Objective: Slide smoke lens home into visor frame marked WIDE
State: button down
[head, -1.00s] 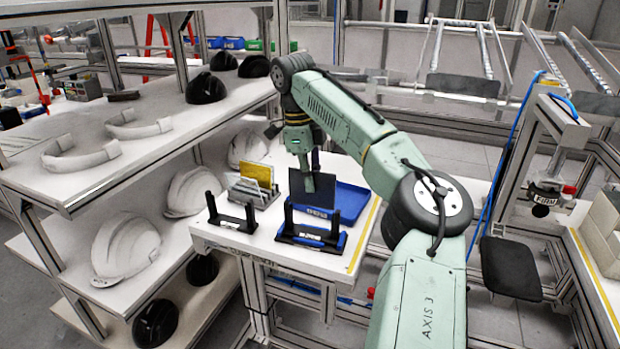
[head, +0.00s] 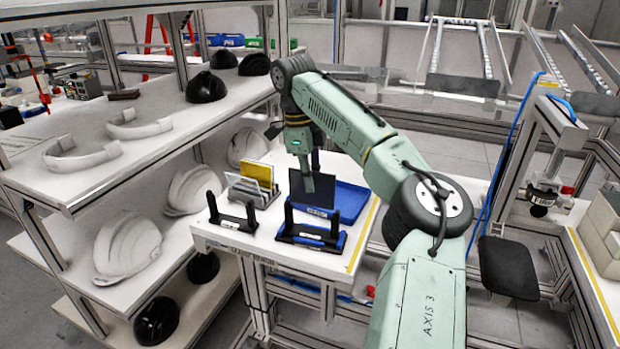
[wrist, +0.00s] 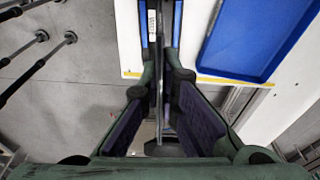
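The smoke lens (head: 325,195) is a dark flat panel standing upright in the head view. My gripper (head: 309,184) is shut on it from above. In the wrist view, my gripper (wrist: 160,95) has its fingers on both sides of the thin lens (wrist: 159,60), seen edge-on. A black visor frame with a blue base (head: 312,236) stands just in front of the lens. Blue strips (wrist: 177,22) flank the lens line in the wrist view. A second, black visor frame (head: 232,221) stands to the left. The frame labels are too small to read, and the lens's lower edge is hidden.
A rack (head: 252,188) with a yellow lens (head: 257,172) and paler panels stands left of my gripper. A blue tray (head: 350,200) lies to the right on the white table (head: 270,243). Shelves with helmet shells (head: 126,246) border the left side.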

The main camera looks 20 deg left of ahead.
jog(key=shift+f, duration=0.1)
dwell(0.3)
jog(key=shift+f, duration=0.35)
jog(key=shift+f+b, duration=1.7)
jog(key=shift+f, duration=1.9)
jog(key=c, duration=2.3)
grip_release()
jog(key=o, duration=0.6)
jog(key=r, duration=0.4)
jog(key=a+r, duration=0.1)
jog(key=r, duration=0.7)
jog(key=shift+a, duration=0.35)
